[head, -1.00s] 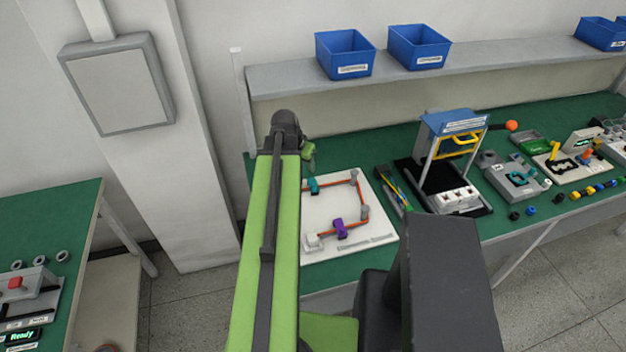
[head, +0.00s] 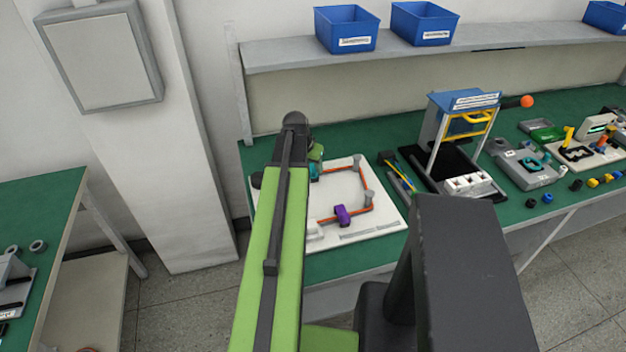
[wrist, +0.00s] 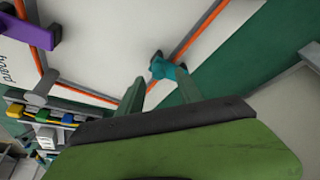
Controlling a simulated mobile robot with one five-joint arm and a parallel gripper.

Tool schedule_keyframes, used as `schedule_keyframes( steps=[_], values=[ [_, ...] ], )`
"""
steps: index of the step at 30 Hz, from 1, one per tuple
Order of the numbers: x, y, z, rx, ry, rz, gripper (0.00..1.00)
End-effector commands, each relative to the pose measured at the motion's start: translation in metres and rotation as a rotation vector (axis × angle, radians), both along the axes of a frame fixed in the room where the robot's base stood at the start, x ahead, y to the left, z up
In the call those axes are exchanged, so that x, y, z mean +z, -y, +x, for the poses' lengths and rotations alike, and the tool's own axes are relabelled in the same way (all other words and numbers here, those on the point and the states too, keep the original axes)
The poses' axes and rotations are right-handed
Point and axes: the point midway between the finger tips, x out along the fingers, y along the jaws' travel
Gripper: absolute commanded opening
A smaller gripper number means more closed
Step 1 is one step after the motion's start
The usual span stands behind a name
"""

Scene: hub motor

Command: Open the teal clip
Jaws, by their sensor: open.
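The teal clip (head: 314,171) sits on the orange cable along the far left of the white board (head: 362,232). In the wrist view the teal clip (wrist: 168,70) shows just beyond my fingertips. My gripper (wrist: 163,86) is open, with one finger on each side below the clip in the picture; I cannot tell whether they touch it. In the head view my gripper (head: 316,152) is above the clip, its fingers mostly hidden. A purple clip (head: 342,215) sits on the near run of the cable and also shows in the wrist view (wrist: 34,32).
Grey posts (head: 370,199) hold the cable's corners. Tools (head: 398,176) lie right of the board, then a black stand with a blue top (head: 464,100). A shelf with blue bins (head: 346,29) runs behind. Green bench shows in front of the board.

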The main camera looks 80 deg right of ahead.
Motion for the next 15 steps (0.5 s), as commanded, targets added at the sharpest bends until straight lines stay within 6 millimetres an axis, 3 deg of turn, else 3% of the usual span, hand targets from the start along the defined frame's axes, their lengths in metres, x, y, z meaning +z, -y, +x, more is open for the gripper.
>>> schedule_keyframes(
  steps=[1, 3, 13, 15],
  values=[
    [-0.0181, 0.0048, -0.001, 0.0, 0.0, 0.0, 0.42],
    [-0.0246, 0.008, -0.0022, 0.001, 0.0, 0.0, 0.42],
    [-0.0248, 0.0098, -0.0029, 0.001, 0.001, 0.0, 0.42],
    [-0.0248, 0.0097, -0.0028, 0.001, 0.001, 0.0, 0.33]
  ],
)
